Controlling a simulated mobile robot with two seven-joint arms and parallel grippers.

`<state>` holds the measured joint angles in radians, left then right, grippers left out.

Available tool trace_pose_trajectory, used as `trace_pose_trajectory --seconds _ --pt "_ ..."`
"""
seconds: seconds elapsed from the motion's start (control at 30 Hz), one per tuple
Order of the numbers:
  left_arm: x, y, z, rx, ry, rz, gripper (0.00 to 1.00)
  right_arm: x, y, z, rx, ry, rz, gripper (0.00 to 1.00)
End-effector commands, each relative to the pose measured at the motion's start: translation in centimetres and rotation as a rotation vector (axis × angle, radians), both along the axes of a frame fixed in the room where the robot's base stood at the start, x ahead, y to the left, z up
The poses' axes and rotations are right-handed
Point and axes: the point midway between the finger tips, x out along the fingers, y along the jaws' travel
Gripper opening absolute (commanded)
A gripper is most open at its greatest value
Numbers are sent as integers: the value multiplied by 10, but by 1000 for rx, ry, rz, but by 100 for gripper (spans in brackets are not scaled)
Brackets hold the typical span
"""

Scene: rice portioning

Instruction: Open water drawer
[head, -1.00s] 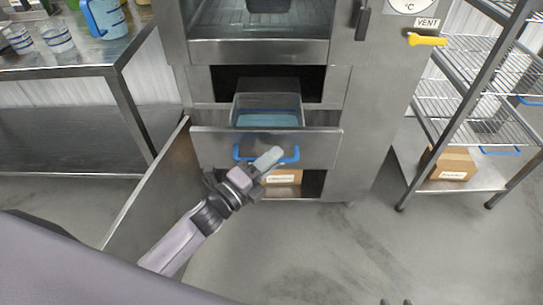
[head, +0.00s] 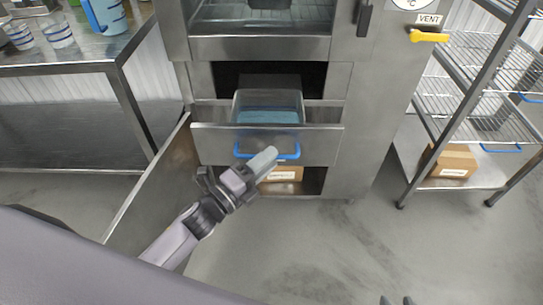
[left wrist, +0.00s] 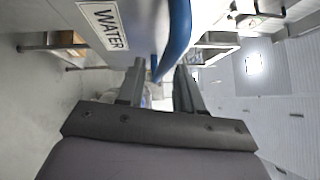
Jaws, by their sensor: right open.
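The water drawer (head: 215,146) is slid out of the steel cabinet, with a tub of bluish water (head: 268,116) inside. Its blue handle (head: 290,155) runs along the drawer front; the left wrist view shows the handle (left wrist: 177,40) and the WATER label (left wrist: 103,25). My left gripper (head: 263,160) is at the handle. In the wrist view its fingers (left wrist: 160,88) stand apart, with the handle's end between or just beyond their tips; contact is unclear. My right gripper (head: 396,300) shows only its tips at the bottom edge, apart and empty.
An open cabinet door (head: 150,185) stands left of the drawer. A cardboard box (head: 285,174) sits in the bay below. A steel table (head: 65,66) is at left, a wire rack (head: 470,100) at right. The floor in front is clear.

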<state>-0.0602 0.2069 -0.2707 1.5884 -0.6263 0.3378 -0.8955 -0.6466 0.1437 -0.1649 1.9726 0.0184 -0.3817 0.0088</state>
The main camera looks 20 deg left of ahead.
Motion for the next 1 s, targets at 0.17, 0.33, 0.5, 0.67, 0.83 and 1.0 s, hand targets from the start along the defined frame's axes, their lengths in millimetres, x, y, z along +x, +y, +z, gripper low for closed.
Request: trace_pose_trajectory --seconds 0.17,0.33,0.5,0.67,0.83,1.0 --pt "-24 14 -5 0 2 0 36 0 1 -3 2 2 0 43" --pt "-39 23 -7 -1 1 1 36 0 1 -3 4 3 1 43" --pt "-45 26 -7 0 -1 0 36 0 2 -3 5 1 1 43" --pt "-45 26 -7 0 -1 0 36 0 2 -2 5 1 1 43" --pt "-45 26 -7 0 -1 0 36 1 2 -2 6 1 2 43" --pt "-45 26 -7 -7 7 3 36 1 2 -1 6 0 2 43"
